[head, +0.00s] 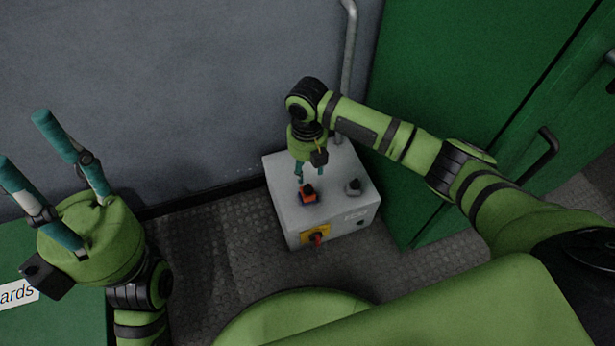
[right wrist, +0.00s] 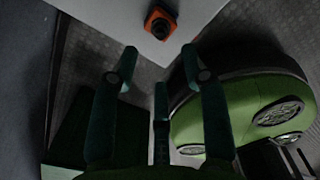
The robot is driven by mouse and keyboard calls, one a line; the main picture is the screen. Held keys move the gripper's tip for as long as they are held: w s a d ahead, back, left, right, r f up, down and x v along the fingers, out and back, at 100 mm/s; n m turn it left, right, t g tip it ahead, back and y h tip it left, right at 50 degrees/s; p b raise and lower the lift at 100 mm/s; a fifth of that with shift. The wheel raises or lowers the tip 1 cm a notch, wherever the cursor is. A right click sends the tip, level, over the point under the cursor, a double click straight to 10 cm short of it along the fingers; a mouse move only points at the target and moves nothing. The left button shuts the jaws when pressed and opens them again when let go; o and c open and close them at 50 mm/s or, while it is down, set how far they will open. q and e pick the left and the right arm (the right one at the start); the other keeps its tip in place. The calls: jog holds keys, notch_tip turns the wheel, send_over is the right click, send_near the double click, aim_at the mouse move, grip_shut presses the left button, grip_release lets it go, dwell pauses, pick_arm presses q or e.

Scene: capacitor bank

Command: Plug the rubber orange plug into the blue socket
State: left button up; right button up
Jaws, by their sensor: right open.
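An orange piece with a black top (head: 308,196) sits on the top face of a light grey box, with some blue at its edge. I cannot tell clearly whether the blue is a separate socket. In the right wrist view the orange piece (right wrist: 160,22) shows beyond my fingertips, with a dark round middle. My right gripper (head: 309,175) points down over the box, just behind the orange piece. Its fingers are spread and empty in the right wrist view (right wrist: 160,62). My left gripper (head: 23,138) is open and empty at the far left, away from the box.
The grey box (head: 279,183) stands on the floor by the wall. It carries a grey fitting with a dark top (head: 353,187) and a red switch on a yellow plate (head: 316,237). A vertical pipe (head: 348,60) runs behind it. Green cabinet doors (head: 450,70) stand close on the right.

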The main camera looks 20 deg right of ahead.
jog(key=shift+r, duration=2)
